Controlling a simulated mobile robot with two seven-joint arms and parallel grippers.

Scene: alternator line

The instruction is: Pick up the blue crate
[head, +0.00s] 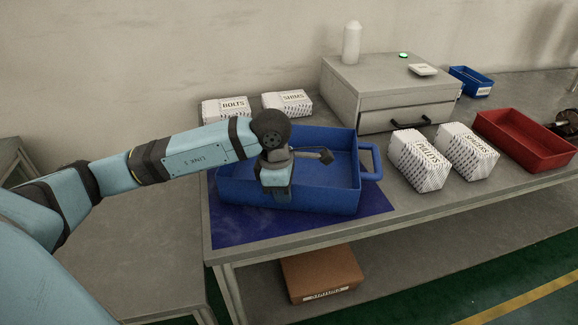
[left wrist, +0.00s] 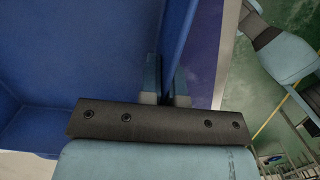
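The blue crate (head: 330,187) stands on a dark blue mat (head: 235,228) near the front left corner of the workbench. It looks upright and empty, with a handle at its right end; my left arm hides part of its left side. My left gripper (head: 276,197) points down at the crate's near long wall. In the left wrist view, the gripper's two fingers (left wrist: 166,92) straddle the wall of the crate (left wrist: 75,50), one inside and one outside, with no clear gap to the wall. My right gripper is out of view.
A grey drawer cabinet (head: 375,85) with a white bottle (head: 351,42) stands behind. White bags (head: 418,160) and a red crate (head: 525,140) are on the right. Two labelled packs (head: 288,103) lie behind the crate. A cardboard box (head: 320,274) sits on the lower shelf.

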